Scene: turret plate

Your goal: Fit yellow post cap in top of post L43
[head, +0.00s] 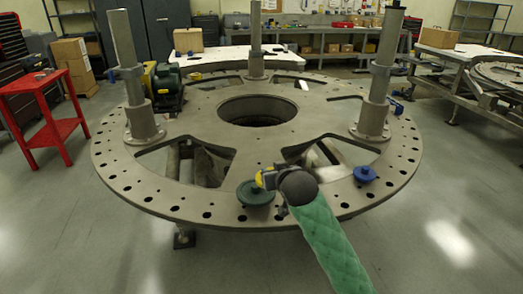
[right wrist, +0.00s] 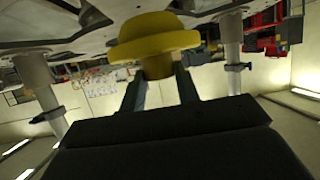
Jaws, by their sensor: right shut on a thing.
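The yellow post cap (right wrist: 155,42) is a domed disc with a wider rim and a narrower stem. My right gripper (right wrist: 160,88) is shut on its stem. In the head view my right gripper (head: 267,178) is low over the front of the round plate, and a bit of the yellow cap (head: 259,179) shows at its tip. Three upright posts stand on the plate: left (head: 123,55), back (head: 255,38) and right (head: 386,50). No label is readable, so I cannot tell which is L43. My left gripper is not in view.
The turret plate (head: 210,190) has a central hole and several cutouts. A green disc-shaped cap (head: 254,196) lies below my right gripper, and a blue one (head: 365,175) lies to the right. A motor (head: 166,90) sits by the left post. A red cart (head: 45,110) stands left.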

